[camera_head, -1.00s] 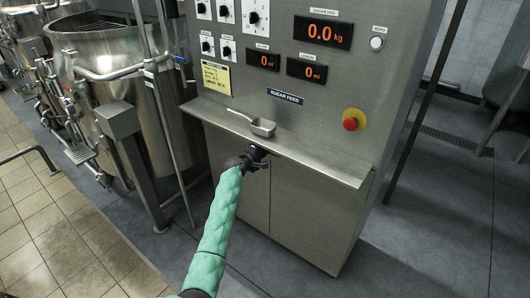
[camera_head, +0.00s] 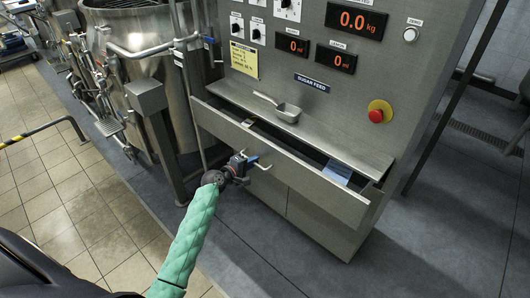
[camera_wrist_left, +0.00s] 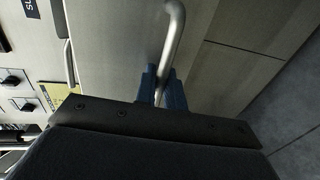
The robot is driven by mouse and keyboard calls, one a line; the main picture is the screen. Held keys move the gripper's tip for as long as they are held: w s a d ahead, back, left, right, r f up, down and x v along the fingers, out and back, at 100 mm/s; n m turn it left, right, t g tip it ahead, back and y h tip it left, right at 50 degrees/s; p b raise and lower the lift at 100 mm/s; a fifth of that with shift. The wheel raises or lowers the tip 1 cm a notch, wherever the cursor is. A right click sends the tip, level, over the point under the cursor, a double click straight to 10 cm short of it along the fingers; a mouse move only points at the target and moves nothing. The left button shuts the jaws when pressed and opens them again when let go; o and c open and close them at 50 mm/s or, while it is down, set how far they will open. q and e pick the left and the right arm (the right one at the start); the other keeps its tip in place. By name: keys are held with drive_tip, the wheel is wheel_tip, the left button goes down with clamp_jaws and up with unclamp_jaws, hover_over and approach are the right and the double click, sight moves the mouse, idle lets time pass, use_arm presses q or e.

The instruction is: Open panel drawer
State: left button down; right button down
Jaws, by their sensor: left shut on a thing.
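The panel drawer (camera_head: 287,167) stands partly open below the metal shelf of the control panel. Its dark inside shows, with a blue item (camera_head: 338,171) at the right and a small yellowish item (camera_head: 248,123) at the left. My left gripper (camera_head: 244,163) is shut on the drawer's bar handle at the front of the drawer. In the left wrist view the blue fingers (camera_wrist_left: 161,88) close around the silver bar handle (camera_wrist_left: 174,38). My right gripper is not in view.
A metal scoop (camera_head: 280,107) lies on the shelf (camera_head: 320,133) above the drawer. A red emergency button (camera_head: 377,114) is on the panel. Steel mixers (camera_head: 140,45) and a post stand at the left. The floor in front is clear.

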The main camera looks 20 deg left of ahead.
use_arm(q)
drive_tip(key=v, duration=0.3)
drive_tip(key=f+v, duration=0.1)
drive_tip(key=v, duration=0.1)
drive_tip(key=shift+s+a, duration=0.1)
drive_tip(key=shift+s, duration=0.2)
drive_tip(key=c, duration=1.6)
unclamp_jaws()
